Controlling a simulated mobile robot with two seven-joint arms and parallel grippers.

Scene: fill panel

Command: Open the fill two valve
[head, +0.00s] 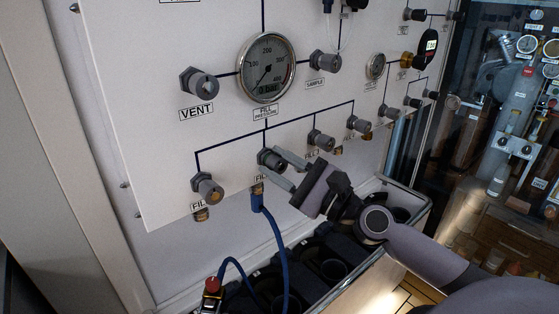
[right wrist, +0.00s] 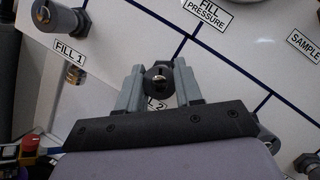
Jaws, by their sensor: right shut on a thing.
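The fill two valve (head: 270,157) is a dark grey round knob on the white panel, above a brass fitting with a blue hose. My right gripper (head: 277,165) reaches it from the lower right, with one finger on each side of the knob. In the right wrist view the knob (right wrist: 158,77) sits between the two grey fingers of the gripper (right wrist: 158,84), which is shut on it. My left gripper is not in view.
The fill one valve (head: 207,188) is to the left, and another fill valve (head: 321,139) is close to the right. The fill pressure gauge (head: 266,67) and the vent valve (head: 199,83) are above.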

